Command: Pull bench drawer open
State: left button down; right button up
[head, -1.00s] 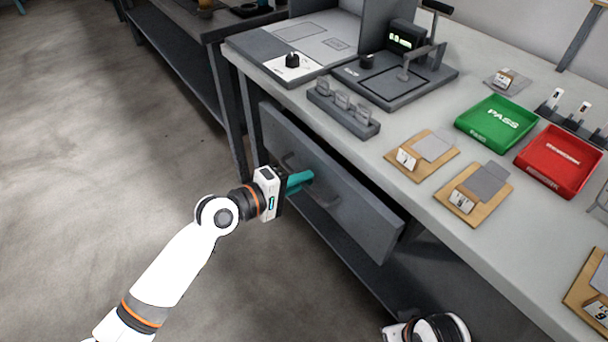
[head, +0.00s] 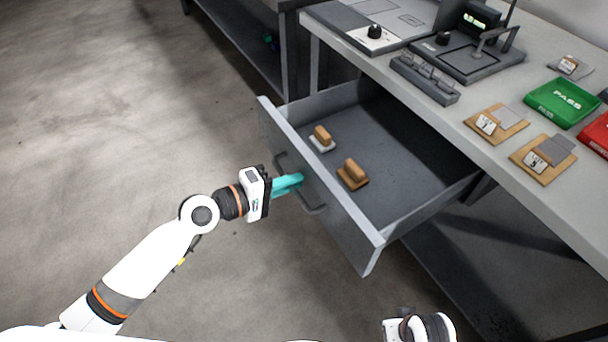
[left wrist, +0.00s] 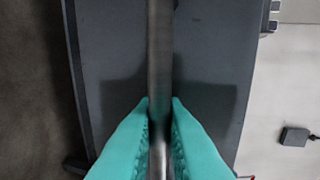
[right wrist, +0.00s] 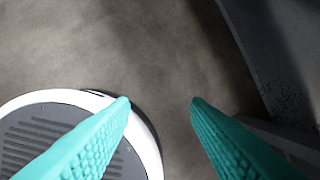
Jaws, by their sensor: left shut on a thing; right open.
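The grey bench drawer (head: 352,218) stands well out from under the bench top, its inside showing in the head view. Its bar handle (head: 316,209) runs along the outside of the front panel. My left gripper (head: 298,181) is at the middle of the handle. In the left wrist view its teal fingers (left wrist: 159,104) are shut on the handle bar (left wrist: 160,50), one on each side, with the drawer front (left wrist: 215,60) behind. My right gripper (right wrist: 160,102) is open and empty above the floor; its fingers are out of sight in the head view.
Two wooden-handled blocks (head: 322,136) (head: 352,172) lie in the drawer. The bench top (head: 470,160) carries boards with tags, a green PASS tray (head: 562,102), a red tray (head: 598,135) and a small rack (head: 425,78). The floor (head: 130,120) at left is clear.

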pick_arm(q)
jog(key=shift+v, duration=0.95)
pick_arm(e)
jog(key=shift+r, duration=0.5)
pick_arm(q)
jog(key=shift+f, duration=0.25)
jog(key=c, duration=1.9)
grip_release()
jog(key=shift+o, duration=0.3)
pick_arm(e)
jog(key=shift+s, duration=0.1)
pick_arm(q)
jog(key=shift+a, duration=0.15)
pick_arm(e)
jog(key=shift+f, duration=0.1)
